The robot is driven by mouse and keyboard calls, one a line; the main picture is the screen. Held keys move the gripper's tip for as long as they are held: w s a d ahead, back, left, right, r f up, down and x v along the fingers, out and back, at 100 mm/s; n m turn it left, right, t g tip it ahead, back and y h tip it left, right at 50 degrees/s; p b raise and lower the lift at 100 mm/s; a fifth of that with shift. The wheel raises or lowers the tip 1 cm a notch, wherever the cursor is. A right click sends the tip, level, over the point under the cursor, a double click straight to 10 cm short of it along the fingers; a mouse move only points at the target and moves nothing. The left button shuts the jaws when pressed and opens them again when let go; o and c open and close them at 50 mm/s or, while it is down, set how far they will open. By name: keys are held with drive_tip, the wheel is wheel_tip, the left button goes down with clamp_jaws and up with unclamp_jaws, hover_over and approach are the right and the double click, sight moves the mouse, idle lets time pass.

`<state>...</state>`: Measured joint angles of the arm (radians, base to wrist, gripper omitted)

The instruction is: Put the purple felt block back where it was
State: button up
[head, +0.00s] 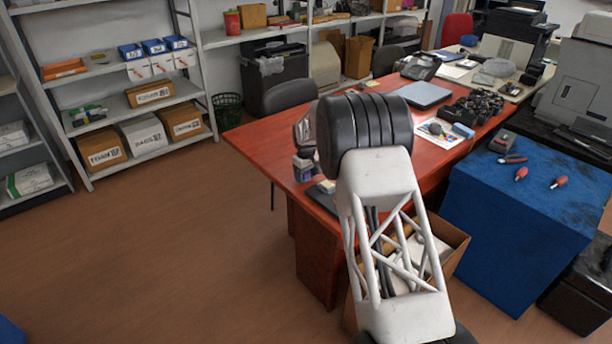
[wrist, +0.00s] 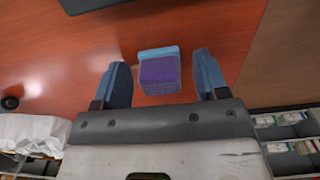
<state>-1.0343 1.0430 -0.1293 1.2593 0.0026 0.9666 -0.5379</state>
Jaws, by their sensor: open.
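The purple felt block (wrist: 158,72) shows in the wrist view on the red-brown desk, between my two fingers. A light blue piece (wrist: 158,51) borders it at the far side, and a bluish, grid-patterned face shows at its near side. I cannot tell whether these are parts of the block or a separate thing under it. My gripper (wrist: 161,66) is open, with blue fingertips to the left and right of the block and a visible gap on each side. In the head view my arm hides most of this area, and I cannot pick out the block there for sure.
The red-brown desk (head: 262,135) carries a laptop (head: 424,94), a phone (head: 420,66) and small dark items by its left end. A blue-covered stand (head: 515,215) with tools is at right. An open cardboard box (head: 447,240) is beside the desk. Shelves stand behind.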

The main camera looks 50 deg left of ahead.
wheel_tip(320, 180, up, 12)
idle(0.6)
idle(0.6)
idle(0.4)
